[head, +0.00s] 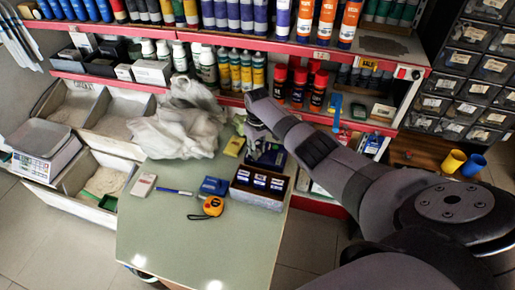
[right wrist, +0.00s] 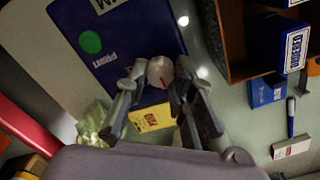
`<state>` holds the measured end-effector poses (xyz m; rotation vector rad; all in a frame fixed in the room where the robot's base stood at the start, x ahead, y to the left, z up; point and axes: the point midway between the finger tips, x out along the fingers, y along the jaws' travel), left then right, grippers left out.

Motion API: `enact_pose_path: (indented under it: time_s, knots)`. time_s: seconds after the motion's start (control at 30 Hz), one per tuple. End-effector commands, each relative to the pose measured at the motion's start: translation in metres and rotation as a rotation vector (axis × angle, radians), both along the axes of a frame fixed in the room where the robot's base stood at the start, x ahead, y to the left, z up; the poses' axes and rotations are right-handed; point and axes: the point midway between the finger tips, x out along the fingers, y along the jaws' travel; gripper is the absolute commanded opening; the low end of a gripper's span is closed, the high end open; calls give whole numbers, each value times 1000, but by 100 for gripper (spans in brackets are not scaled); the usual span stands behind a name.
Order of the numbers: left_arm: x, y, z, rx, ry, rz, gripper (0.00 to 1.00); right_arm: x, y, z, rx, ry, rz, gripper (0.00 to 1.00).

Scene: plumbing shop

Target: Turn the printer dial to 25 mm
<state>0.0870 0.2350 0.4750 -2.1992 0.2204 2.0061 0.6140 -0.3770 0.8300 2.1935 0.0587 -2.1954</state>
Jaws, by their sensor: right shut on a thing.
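The printer (right wrist: 125,42) is a dark blue box with a green button and a "PRINT" label in the right wrist view. In the head view a small part of the printer (head: 279,158) shows below my right gripper. The dial (right wrist: 160,69) is a round, pale knob with a red mark at the printer's near edge. My right gripper (right wrist: 155,82) has its fingers on either side of the dial and is shut on it. In the head view my right gripper (head: 257,137) hides the dial. No scale numbers are legible. My left gripper is not in view.
A dark divided box (head: 258,200) with small boxes stands in front of the printer on the green table (head: 190,245). Stocked shelves rise behind. The table's front is clear.

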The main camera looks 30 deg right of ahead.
Motion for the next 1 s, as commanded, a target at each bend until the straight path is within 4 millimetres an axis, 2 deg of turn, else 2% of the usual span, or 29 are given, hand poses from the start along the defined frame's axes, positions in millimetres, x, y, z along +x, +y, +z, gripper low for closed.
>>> enact_pose_path:
  time_s: [0.33, 0.37, 0.67, 1.0]
  knots:
    - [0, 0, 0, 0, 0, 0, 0, 1, 0, 1, 0, -3, -2, 0]
    - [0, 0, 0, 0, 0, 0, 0, 1, 0, 1, 0, -3, -2, 24]
    - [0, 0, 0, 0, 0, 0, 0, 0, 0, 1, 0, -1, -1, 44]
    - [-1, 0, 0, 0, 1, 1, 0, 0, 0, 2, 0, -1, -1, 44]
